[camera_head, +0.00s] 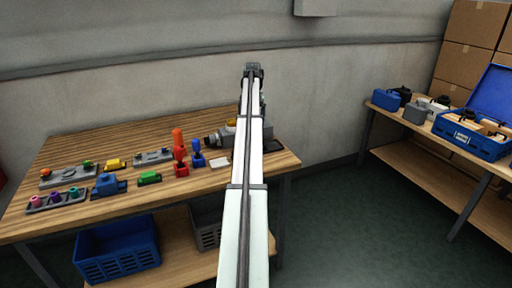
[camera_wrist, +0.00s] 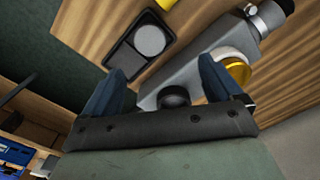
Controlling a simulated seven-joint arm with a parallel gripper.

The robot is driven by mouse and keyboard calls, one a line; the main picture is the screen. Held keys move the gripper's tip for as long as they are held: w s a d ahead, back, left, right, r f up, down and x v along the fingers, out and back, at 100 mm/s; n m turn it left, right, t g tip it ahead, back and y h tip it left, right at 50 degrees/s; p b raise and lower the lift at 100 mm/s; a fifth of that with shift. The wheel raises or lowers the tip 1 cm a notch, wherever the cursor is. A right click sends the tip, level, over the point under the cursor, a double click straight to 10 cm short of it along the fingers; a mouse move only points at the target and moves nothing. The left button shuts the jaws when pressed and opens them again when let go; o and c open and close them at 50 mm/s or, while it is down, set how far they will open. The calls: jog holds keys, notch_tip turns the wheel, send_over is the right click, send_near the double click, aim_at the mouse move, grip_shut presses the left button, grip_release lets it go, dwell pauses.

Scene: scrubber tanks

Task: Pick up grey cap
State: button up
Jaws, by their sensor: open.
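A round light-grey cap (camera_wrist: 150,40) lies in a dark two-part tray (camera_wrist: 124,58) on the wooden table, in the upper middle of the wrist view. In the head view the tray (camera_head: 273,146) shows partly at the table's right end, and I cannot make out the cap there. My gripper (camera_wrist: 165,66) is open and empty, its two blue fingers spread above the table. A grey machine body (camera_wrist: 182,73) lies between the fingers in the picture, with a yellow cap (camera_wrist: 237,73) by the right finger. In the head view my arm hides the gripper.
Small coloured parts and trays fill the table's left. A second table (camera_head: 440,137) with a blue toolbox (camera_head: 470,136) stands at right, across open floor.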

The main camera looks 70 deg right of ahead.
jog(key=f, duration=0.4)
jog(key=s+f, duration=0.1)
jog(key=f, duration=0.9)
jog(key=shift+s+d, duration=0.3)
jog(key=shift+s, duration=0.05)
jog(key=shift+r, duration=0.1)
jog(key=shift+c, duration=0.2)
jog(key=c, duration=1)
jog(key=shift+c, duration=0.2)
jog(key=shift+r, duration=0.1)
